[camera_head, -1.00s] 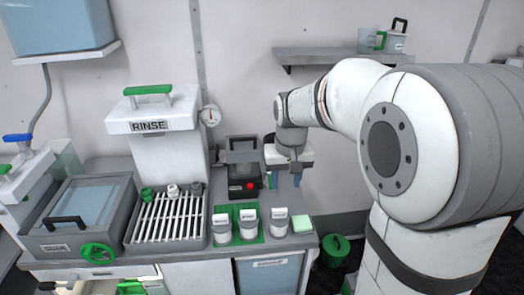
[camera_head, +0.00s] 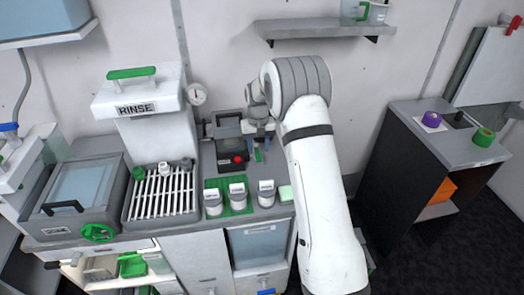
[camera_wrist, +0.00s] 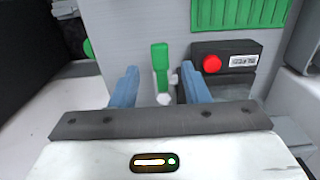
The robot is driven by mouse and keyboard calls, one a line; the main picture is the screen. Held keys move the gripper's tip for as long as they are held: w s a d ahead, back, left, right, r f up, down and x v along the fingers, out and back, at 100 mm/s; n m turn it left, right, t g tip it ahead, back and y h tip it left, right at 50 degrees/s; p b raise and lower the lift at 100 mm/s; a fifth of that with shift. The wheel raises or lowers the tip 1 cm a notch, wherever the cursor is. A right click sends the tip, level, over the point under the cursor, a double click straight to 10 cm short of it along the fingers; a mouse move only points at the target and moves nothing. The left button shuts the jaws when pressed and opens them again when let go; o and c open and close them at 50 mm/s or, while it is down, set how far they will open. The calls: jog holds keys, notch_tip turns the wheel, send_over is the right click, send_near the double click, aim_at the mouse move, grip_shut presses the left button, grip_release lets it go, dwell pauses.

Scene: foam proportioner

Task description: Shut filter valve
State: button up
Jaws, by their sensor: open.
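A green lever (camera_wrist: 160,57) on a small pale fitting (camera_wrist: 163,98) stands upright in the wrist view. It is the only valve-like handle near my gripper, but I can read no label on it. In the head view the lever (camera_head: 257,156) shows small, just right of the black box with the red button. My gripper (camera_wrist: 160,88) is open, its two blue fingers on either side of the lever's line, with gaps on both sides. My gripper also shows in the head view (camera_head: 260,146), partly hidden behind my arm. Contact with the lever cannot be told.
The black box (camera_head: 232,155) with its red button is close beside the gripper. White lidded containers (camera_head: 237,197) stand on a green mat in front. A dark side table (camera_head: 450,140) stands right.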

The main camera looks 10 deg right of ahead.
aim_at(259, 156)
jog(key=shift+f+p, duration=0.3)
jog(key=shift+f, duration=1.45)
grip_shut()
